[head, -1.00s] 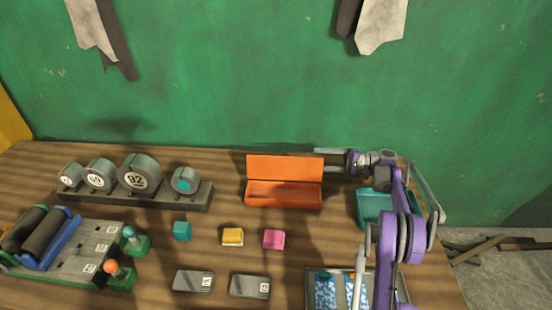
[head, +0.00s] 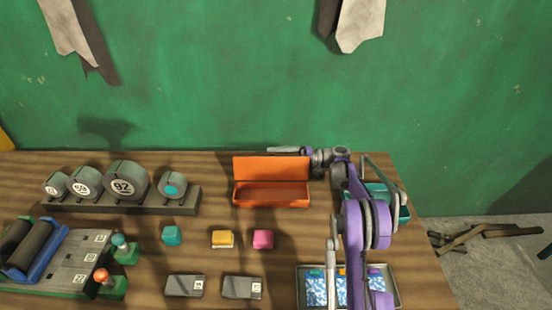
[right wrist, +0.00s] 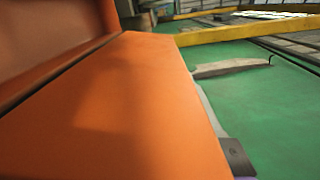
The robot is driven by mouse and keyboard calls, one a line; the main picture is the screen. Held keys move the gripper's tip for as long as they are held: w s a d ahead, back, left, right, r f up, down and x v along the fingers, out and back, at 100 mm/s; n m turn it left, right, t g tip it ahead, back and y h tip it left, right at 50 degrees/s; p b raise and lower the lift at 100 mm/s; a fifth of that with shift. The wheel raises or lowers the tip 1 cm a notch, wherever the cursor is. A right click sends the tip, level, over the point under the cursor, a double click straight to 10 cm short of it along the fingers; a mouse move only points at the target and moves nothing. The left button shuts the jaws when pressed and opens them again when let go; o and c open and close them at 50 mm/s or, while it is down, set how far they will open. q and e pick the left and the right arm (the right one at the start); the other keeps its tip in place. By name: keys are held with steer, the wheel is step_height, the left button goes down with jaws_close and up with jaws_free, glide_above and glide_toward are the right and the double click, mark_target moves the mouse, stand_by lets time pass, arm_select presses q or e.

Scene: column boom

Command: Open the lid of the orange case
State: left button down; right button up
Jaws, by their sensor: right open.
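The orange case (head: 270,196) stands at the back middle of the table in the head view, its inside showing. Its lid (head: 271,168) is raised and stands up along the back edge. The lid (right wrist: 110,105) fills much of the right wrist view, close to the camera. My right gripper (head: 284,150) is open, reaching left just behind the lid's top edge. A dark piece, likely a fingertip, shows beside the lid in the right wrist view; whether it touches is unclear. My left gripper is not in view.
A teal bin (head: 403,213) stands behind my right arm. A tray (head: 398,300) with blue-patterned contents lies at front. Teal (head: 171,236), yellow (head: 222,239) and pink (head: 263,239) blocks lie before the case. A rack of round weights (head: 120,203) stands left. The green wall (head: 230,80) is behind.

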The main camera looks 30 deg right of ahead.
jaws_close()
stand_by(0.3)
stand_by(1.1)
